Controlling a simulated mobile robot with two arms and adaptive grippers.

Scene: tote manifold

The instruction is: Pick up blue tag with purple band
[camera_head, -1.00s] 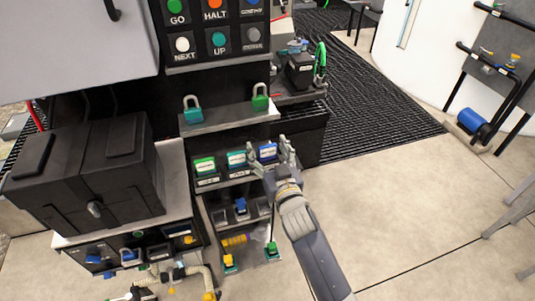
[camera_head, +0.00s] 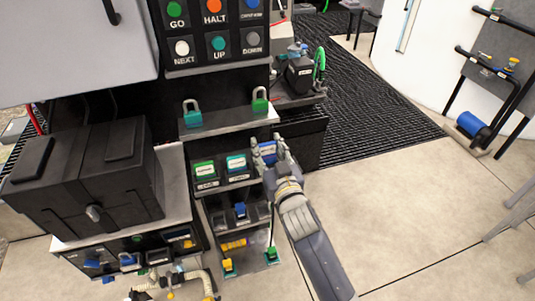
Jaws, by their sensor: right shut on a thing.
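A blue tag (camera_head: 267,148) with a pale label is at the right end of the tag shelf (camera_head: 222,181). A purple band on it is too small to make out. My right gripper (camera_head: 267,154) is shut on this tag, with its fingers at the tag's sides. The fingers partly hide it, and I cannot tell whether it is clear of the shelf. A green tag (camera_head: 204,170) and a teal tag (camera_head: 237,163) stand in the slots to its left. My left gripper is not in view.
A teal padlock (camera_head: 193,117) and a green padlock (camera_head: 260,104) stand on the ledge above. A black case (camera_head: 85,175) fills the left side. A button panel (camera_head: 215,30) is above. Open floor (camera_head: 400,205) lies to the right.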

